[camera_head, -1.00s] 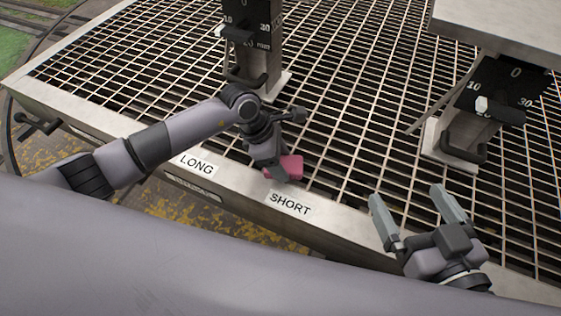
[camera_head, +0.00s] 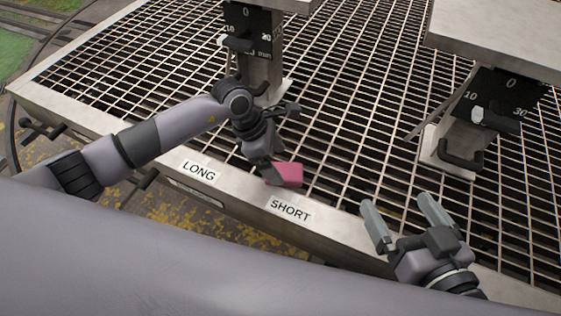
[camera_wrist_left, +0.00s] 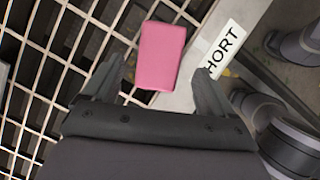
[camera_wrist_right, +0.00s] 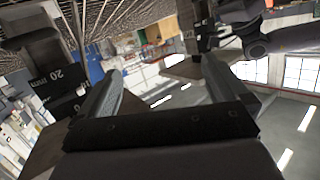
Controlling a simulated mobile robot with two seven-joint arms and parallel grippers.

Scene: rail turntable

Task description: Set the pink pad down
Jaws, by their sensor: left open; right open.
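The pink pad (camera_head: 288,175) lies at the inner edge of the pale rim, beside the SHORT label (camera_head: 290,210), partly over the grating. In the left wrist view the pad (camera_wrist_left: 161,55) sits ahead of and between the spread fingers, with gaps on both sides. My left gripper (camera_wrist_left: 160,88) is open and not touching the pad's sides. In the head view the left gripper (camera_head: 268,172) is just left of the pad and partly covers its near end. My right gripper (camera_head: 400,208) is open and empty above the near right part of the rim.
The LONG label (camera_head: 199,171) is on the rim to the left. Two upright posts with dark scales stand on the grating (camera_head: 370,110), one behind my left gripper (camera_head: 246,40) and one at right (camera_head: 497,105). A pale plate (camera_head: 500,35) tops the right post.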

